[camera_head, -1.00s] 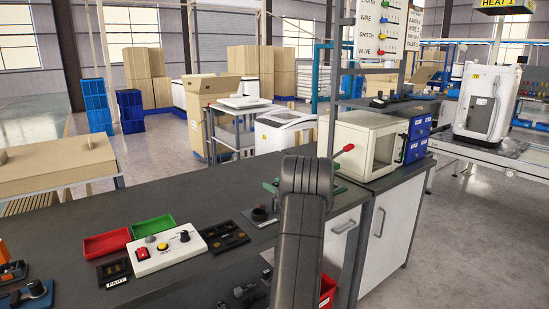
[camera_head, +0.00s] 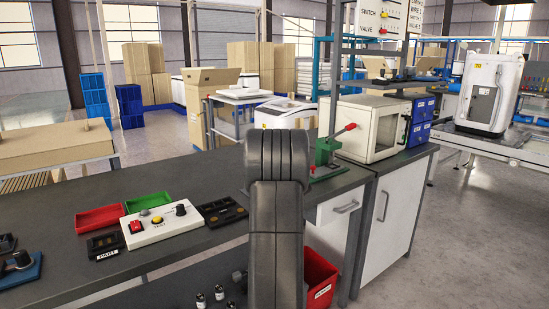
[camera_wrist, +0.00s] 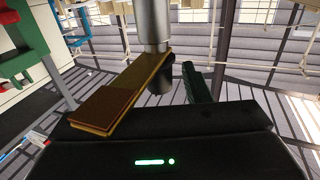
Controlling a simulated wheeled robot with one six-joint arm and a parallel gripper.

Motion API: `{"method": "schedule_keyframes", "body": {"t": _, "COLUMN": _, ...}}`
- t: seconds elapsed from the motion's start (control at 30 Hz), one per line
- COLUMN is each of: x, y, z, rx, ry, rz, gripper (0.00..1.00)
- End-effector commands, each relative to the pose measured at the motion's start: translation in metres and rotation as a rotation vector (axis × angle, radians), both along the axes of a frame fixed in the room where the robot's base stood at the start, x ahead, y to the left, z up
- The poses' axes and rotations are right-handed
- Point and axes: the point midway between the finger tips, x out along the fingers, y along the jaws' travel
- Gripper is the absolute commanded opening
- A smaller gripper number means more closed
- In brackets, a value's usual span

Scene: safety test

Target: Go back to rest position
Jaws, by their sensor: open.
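The task names only my arm. In the head view my arm stands upright in front of the workbench (camera_head: 200,185) and hides my gripper. In the wrist view my gripper (camera_wrist: 172,82) shows its dark body with a green light at the bottom. Its jaws are apart; a brown-gold piece lies at the left and a dark finger at the right. A grey cylinder (camera_wrist: 154,22) comes down from the top; I cannot tell whether it touches anything. I see nothing clearly held.
A green hand press (camera_head: 326,152) with a red-tipped lever stands just right of my arm. The white control box (camera_head: 160,228), red tray (camera_head: 100,218) and green tray (camera_head: 149,202) lie left. A white cabinet (camera_head: 364,130) stands right; a red bin (camera_head: 320,278) sits below.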

Motion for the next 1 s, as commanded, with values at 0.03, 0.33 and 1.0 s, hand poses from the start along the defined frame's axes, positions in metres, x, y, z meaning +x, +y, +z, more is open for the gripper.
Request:
{"method": "schedule_keyframes", "body": {"t": 0.03, "x": 0.0000, "y": 0.0007, "z": -0.0004, "rx": 0.001, "ry": -0.002, "rz": -0.016, "gripper": 0.43}}
{"method": "schedule_keyframes", "body": {"t": 0.33, "x": 0.0002, "y": 0.0006, "z": 0.0022, "rx": 0.000, "ry": -0.002, "rz": -0.104, "gripper": 0.43}}
{"method": "schedule_keyframes", "body": {"t": 1.0, "x": 0.0005, "y": 0.0006, "z": 0.0039, "rx": 0.001, "ry": 0.000, "rz": -0.264, "gripper": 0.43}}
